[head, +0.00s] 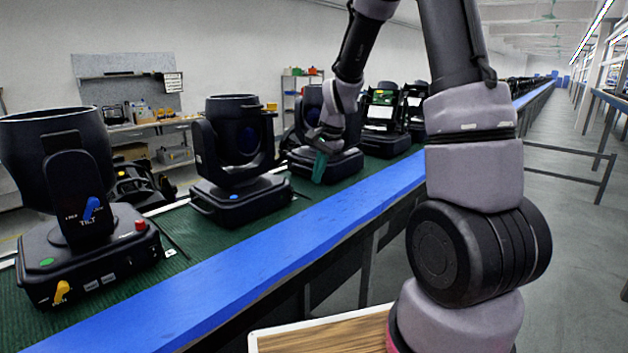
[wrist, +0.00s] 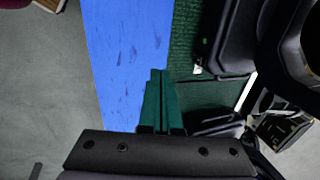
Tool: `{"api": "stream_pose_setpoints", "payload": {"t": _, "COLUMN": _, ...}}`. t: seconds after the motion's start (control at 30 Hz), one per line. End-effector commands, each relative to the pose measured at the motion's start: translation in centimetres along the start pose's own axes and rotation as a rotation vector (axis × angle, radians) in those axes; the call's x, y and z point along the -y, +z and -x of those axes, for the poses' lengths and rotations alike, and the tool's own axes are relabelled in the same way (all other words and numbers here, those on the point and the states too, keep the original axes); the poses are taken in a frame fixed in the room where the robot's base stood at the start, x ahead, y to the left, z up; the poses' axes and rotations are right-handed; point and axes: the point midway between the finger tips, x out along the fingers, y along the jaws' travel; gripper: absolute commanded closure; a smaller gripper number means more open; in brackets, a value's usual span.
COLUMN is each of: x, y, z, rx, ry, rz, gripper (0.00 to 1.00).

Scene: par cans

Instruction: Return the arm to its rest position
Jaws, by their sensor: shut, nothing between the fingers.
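My gripper (head: 319,168) is at the end of my raised arm, with its green fingers pointing down in front of a black moving-head light (head: 325,160) on the line. In the wrist view the green fingers (wrist: 160,100) are shut together with nothing between them. They show over the border of the blue strip (wrist: 128,50) and the green belt (wrist: 185,45). My arm rises at the right of the head view and bends over toward the line.
Two more moving-head lights, one at far left (head: 85,255) and one nearer the middle (head: 238,190), stand on the green belt. The blue strip (head: 240,265) runs along its near edge. A wooden-topped surface (head: 325,335) lies below. The grey floor (head: 565,250) at right is open beyond a rail.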

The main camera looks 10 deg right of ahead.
Motion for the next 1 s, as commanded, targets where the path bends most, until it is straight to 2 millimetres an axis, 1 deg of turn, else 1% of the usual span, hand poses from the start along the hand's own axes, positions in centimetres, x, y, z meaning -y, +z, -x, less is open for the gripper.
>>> {"api": "stream_pose_setpoints", "payload": {"t": 0.27, "x": 0.0, "y": 0.0, "z": 0.0, "rx": 0.0, "ry": 0.0, "rz": 0.001, "gripper": 1.0}}
{"api": "stream_pose_setpoints", "payload": {"t": 0.37, "x": 0.0, "y": 0.1, "z": 0.9, "rx": -0.004, "ry": -0.008, "rz": 0.013, "gripper": 1.0}}
{"api": "stream_pose_setpoints", "payload": {"t": 0.47, "x": -0.1, "y": 0.5, "z": 3.5, "rx": -0.016, "ry": -0.031, "rz": 0.052, "gripper": 1.0}}
{"api": "stream_pose_setpoints", "payload": {"t": 0.57, "x": -0.7, "y": 1.4, "z": 7.7, "rx": -0.035, "ry": -0.066, "rz": 0.12, "gripper": 1.0}}
{"api": "stream_pose_setpoints", "payload": {"t": 0.6, "x": -1.1, "y": 1.9, "z": 9.6, "rx": -0.046, "ry": -0.082, "rz": 0.153, "gripper": 1.0}}
{"api": "stream_pose_setpoints", "payload": {"t": 0.67, "x": -1.9, "y": 2.7, "z": 12.2, "rx": -0.063, "ry": -0.102, "rz": 0.204, "gripper": 1.0}}
{"api": "stream_pose_setpoints", "payload": {"t": 0.7, "x": -2.5, "y": 3.3, "z": 13.8, "rx": -0.074, "ry": -0.116, "rz": 0.236, "gripper": 1.0}}
{"api": "stream_pose_setpoints", "payload": {"t": 0.8, "x": -4.3, "y": 4.8, "z": 17.6, "rx": -0.105, "ry": -0.145, "rz": 0.318, "gripper": 1.0}}
{"api": "stream_pose_setpoints", "payload": {"t": 0.9, "x": -6.3, "y": 6.4, "z": 20.9, "rx": -0.143, "ry": -0.171, "rz": 0.399, "gripper": 1.0}}
{"api": "stream_pose_setpoints", "payload": {"t": 1.0, "x": -8.6, "y": 8.1, "z": 23.6, "rx": -0.181, "ry": -0.193, "rz": 0.476, "gripper": 1.0}}
